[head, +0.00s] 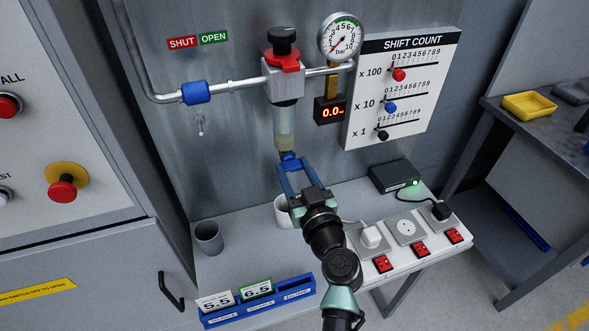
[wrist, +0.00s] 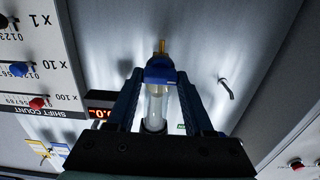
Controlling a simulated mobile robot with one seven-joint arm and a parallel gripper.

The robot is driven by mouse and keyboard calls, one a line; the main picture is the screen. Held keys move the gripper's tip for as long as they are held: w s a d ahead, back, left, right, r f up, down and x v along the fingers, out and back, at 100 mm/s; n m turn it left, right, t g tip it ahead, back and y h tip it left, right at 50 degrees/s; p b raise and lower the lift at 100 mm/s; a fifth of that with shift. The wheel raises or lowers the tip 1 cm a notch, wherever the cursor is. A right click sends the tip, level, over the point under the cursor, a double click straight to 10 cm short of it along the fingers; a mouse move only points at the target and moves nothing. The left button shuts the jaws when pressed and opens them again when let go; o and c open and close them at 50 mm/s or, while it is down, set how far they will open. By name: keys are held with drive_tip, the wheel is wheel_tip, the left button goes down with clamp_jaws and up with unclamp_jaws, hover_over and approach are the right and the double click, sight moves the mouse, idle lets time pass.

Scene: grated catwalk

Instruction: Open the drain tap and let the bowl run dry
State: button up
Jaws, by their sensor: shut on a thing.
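The clear bowl (head: 284,118) hangs under the grey regulator body (head: 286,85), with yellowish liquid low in it. It also shows in the wrist view (wrist: 157,106). The blue drain tap (head: 291,158) is at the bowl's lower end; in the wrist view the tap (wrist: 160,70) has a brass tip. My gripper (head: 288,166) is shut on the drain tap, one blue finger on each side. A white cup (head: 281,212) stands on the bench below, partly hidden by my gripper. I cannot tell whether liquid is running out.
The gauge (head: 341,37) and red display (head: 332,111) are right of the bowl; the display starts 0.0. A grey cup (head: 208,238), a blue card rack (head: 258,301), a socket strip (head: 408,233) and a black box (head: 394,177) are on the bench.

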clamp_jaws()
drive_tip(key=shift+m, duration=0.3)
drive_tip(key=m+b, duration=0.2)
drive_tip(key=m, duration=0.1)
drive_tip(key=shift+f, duration=0.15)
drive_tip(key=m+b, duration=0.1)
drive_tip(key=m, duration=0.3)
drive_tip(key=shift+d, duration=0.1)
drive_tip(key=m, duration=0.5)
drive_tip(key=shift+m, duration=0.3)
drive_tip(key=m+p, duration=0.1)
drive_tip(key=m, duration=0.3)
drive_tip(key=shift+m, duration=0.3)
